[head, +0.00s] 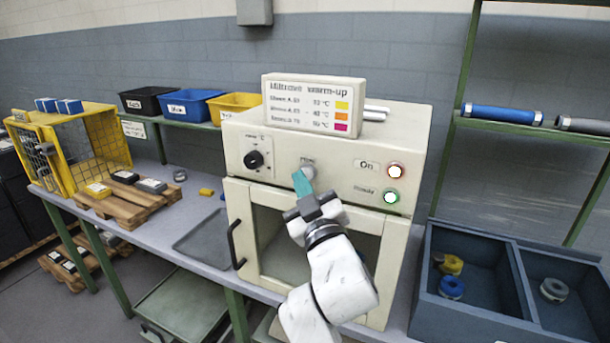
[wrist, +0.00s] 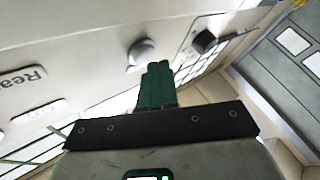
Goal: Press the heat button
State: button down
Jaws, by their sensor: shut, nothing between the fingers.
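The oven-like warm-up machine (head: 345,225) stands on the bench, its cream front panel facing me. A round grey button (head: 308,168) sits in the middle of the panel, under a small label I cannot fully read. It also shows in the wrist view as a grey round knob (wrist: 141,51). My gripper (head: 301,181) is shut and empty, its teal fingers pointing up at the button. In the wrist view the fingertips (wrist: 156,68) are just beside the button's lower edge; I cannot tell whether they touch it.
A black dial (head: 254,160) is left of the button. A door handle (head: 236,245) sticks out below. A blue divided bin (head: 470,318) stands at right.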

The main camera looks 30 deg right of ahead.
dwell(0.4)
jog(key=shift+w+d, duration=0.25)
jog(key=shift+d, duration=0.1)
jog(key=shift+s+a, duration=0.25)
jog(key=shift+a, duration=0.05)
dwell(0.4)
jog(key=s+a+b, duration=0.3)
jog(key=a, duration=0.2)
jog(key=shift+s, duration=0.3)
dwell(0.5)
